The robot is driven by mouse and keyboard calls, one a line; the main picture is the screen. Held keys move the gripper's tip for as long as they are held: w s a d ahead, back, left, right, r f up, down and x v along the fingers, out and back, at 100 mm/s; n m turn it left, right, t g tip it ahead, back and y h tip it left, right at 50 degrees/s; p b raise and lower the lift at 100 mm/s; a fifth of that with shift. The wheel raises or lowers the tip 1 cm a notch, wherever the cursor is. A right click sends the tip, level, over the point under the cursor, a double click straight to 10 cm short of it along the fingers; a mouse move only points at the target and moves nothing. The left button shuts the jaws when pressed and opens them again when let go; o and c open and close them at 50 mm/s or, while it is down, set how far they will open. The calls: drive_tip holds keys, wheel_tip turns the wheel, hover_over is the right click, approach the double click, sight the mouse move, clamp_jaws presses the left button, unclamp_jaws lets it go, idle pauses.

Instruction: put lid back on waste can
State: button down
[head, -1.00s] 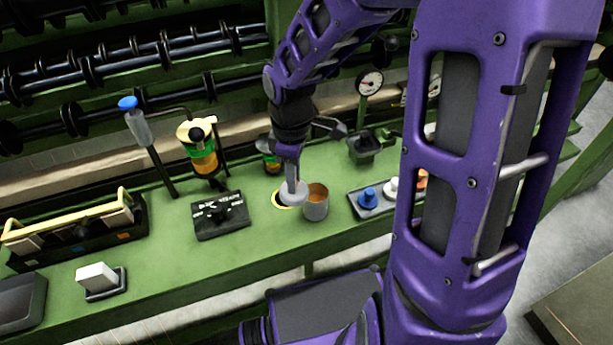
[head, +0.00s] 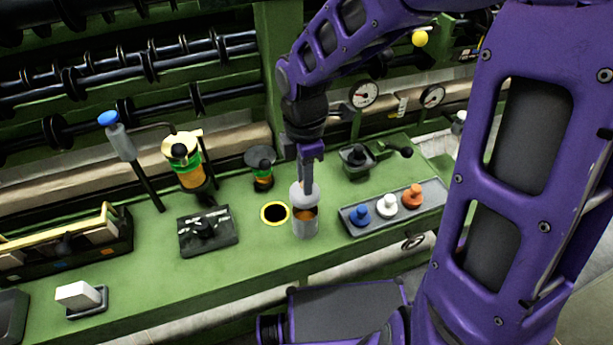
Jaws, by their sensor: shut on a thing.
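The waste can (head: 305,229) is a small grey metal cylinder, upright on the green bench, with an orange-brown inside partly showing. My gripper (head: 306,183) points down over it, shut on a pale grey round lid (head: 304,196). The lid is above the can's mouth and covers the view of its back part. Part of the opening shows below the lid's front edge. I cannot tell whether the lid touches the rim. The fingertips are small and partly hidden by the lid.
A yellow-ringed hole (head: 275,213) lies just left of the can. A tray (head: 349,226) with blue, white and orange knobbed pieces is at right. A black plate with a knob (head: 207,231) is at left. A dark vise-like block (head: 356,163) stands behind.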

drive_tip(key=shift+f+b, duration=1.95)
drive_tip(key=shift+f, duration=0.05)
drive_tip(key=shift+f+b, duration=0.45)
drive_tip(key=shift+f, duration=0.45)
drive_tip(key=shift+p, duration=0.5)
drive_tip(key=shift+f+p, duration=0.15)
drive_tip(key=shift+p, duration=0.2)
idle(0.4)
drive_tip(key=shift+c, duration=1)
unclamp_jaws()
